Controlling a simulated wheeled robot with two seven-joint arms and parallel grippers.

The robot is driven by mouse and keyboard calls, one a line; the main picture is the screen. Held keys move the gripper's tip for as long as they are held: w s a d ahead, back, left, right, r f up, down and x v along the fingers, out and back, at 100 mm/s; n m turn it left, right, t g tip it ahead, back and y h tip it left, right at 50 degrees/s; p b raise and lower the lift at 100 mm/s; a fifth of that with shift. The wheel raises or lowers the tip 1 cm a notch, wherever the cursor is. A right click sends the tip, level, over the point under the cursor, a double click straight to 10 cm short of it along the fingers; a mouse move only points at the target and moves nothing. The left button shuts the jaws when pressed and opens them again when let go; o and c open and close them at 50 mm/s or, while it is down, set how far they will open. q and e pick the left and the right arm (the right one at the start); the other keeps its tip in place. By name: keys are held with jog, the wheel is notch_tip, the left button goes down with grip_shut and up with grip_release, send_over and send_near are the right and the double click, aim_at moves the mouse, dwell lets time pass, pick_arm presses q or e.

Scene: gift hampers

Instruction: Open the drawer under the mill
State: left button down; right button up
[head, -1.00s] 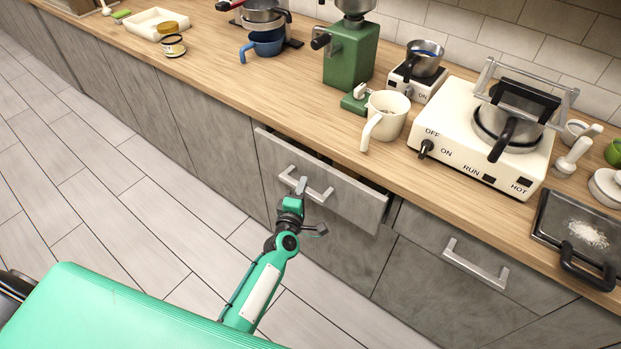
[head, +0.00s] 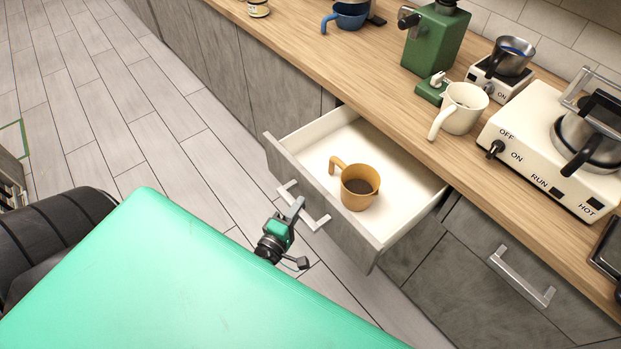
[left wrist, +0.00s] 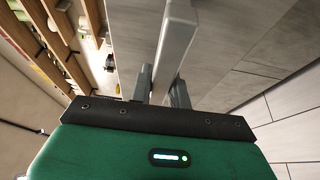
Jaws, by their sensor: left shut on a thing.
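The drawer (head: 320,212) below the green mill (head: 435,40) stands well out from the counter, its white inside showing. A tan mug (head: 359,188) with dark contents stands in it. My left gripper (head: 296,207) is at the drawer's pale bar handle (head: 311,222). In the left wrist view the handle (left wrist: 178,35) runs between the two fingers (left wrist: 162,88), which are shut on it. My right gripper is in neither view.
On the wooden counter are a white mug (head: 461,108), a small scale with a steel jug (head: 512,56), and a white hot plate (head: 545,150) with a pot. Another drawer handle (head: 521,277) is at the right. The floor in front is clear.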

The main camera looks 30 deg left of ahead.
pick_arm(q)
jog(key=shift+s+a, duration=0.2)
jog(key=shift+s, duration=0.35)
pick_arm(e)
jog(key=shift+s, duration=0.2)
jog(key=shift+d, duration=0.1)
pick_arm(q)
jog(key=c, duration=1.4)
grip_release()
jog(key=shift+o, duration=0.4)
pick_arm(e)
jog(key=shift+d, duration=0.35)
